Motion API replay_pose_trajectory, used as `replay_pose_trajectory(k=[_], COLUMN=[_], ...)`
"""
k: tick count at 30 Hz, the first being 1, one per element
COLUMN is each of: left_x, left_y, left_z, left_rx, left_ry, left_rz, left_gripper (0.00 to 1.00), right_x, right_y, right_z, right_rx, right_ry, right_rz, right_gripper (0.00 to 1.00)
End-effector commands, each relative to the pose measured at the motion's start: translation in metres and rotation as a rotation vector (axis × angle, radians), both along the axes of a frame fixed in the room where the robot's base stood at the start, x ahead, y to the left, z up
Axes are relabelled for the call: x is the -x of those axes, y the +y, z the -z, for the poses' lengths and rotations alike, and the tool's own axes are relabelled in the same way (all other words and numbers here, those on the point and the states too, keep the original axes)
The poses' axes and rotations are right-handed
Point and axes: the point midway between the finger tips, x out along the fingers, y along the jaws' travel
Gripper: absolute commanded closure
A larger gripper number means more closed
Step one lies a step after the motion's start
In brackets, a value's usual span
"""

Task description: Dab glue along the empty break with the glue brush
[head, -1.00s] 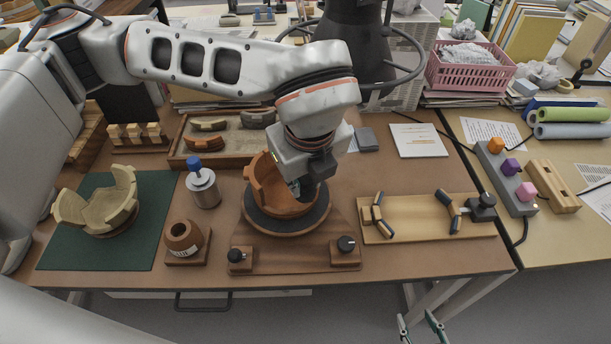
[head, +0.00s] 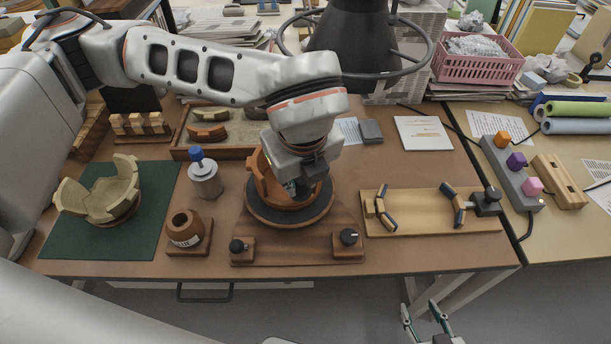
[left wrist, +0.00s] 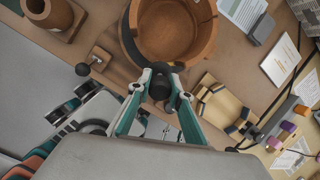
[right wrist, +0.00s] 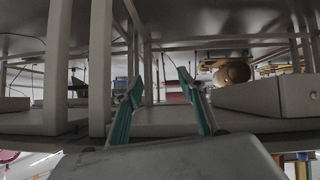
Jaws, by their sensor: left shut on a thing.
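The orange-brown pot (head: 261,180) sits on the dark round turntable (head: 262,216), its left wall standing higher than its near side. In the left wrist view the pot (left wrist: 178,30) is seen from above, with its near edge partly hidden. My left gripper (head: 304,187) is over the pot; in the left wrist view it (left wrist: 160,88) is shut on a dark, round-ended thing, likely the glue brush's handle. The bristles are hidden, so contact with the break cannot be told. The brown glue pot (head: 184,228) stands left of the turntable. My right gripper (head: 427,318) is open and empty, below the table's front edge.
A cream, broken vessel (head: 100,198) stands on the green mat (head: 150,235). A blue-topped metal can (head: 205,182) is behind the glue pot. A wooden board (head: 415,218) with dark-edged pieces lies to the right. A tray of sherds (head: 235,147) is behind.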

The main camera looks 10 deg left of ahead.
Motion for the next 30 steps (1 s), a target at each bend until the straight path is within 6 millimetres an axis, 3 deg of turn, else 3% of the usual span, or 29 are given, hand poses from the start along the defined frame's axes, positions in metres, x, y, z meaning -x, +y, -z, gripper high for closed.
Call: replay_pose_trajectory(k=[12,30], left_x=[0.009,0.014], left_y=[0.017,0.042], left_z=[-0.003,0.006], left_rx=[0.000,0.000], left_ry=[0.001,0.001], left_rz=[-0.001,-0.001], left_gripper=[0.92,0.92], right_x=[0.014,0.005], right_y=[0.004,0.001], right_z=[0.006,0.004], right_rx=[-0.007,-0.001], right_ry=[0.029,0.009], right_rz=[-0.004,-0.002], right_gripper=[0.60,0.60])
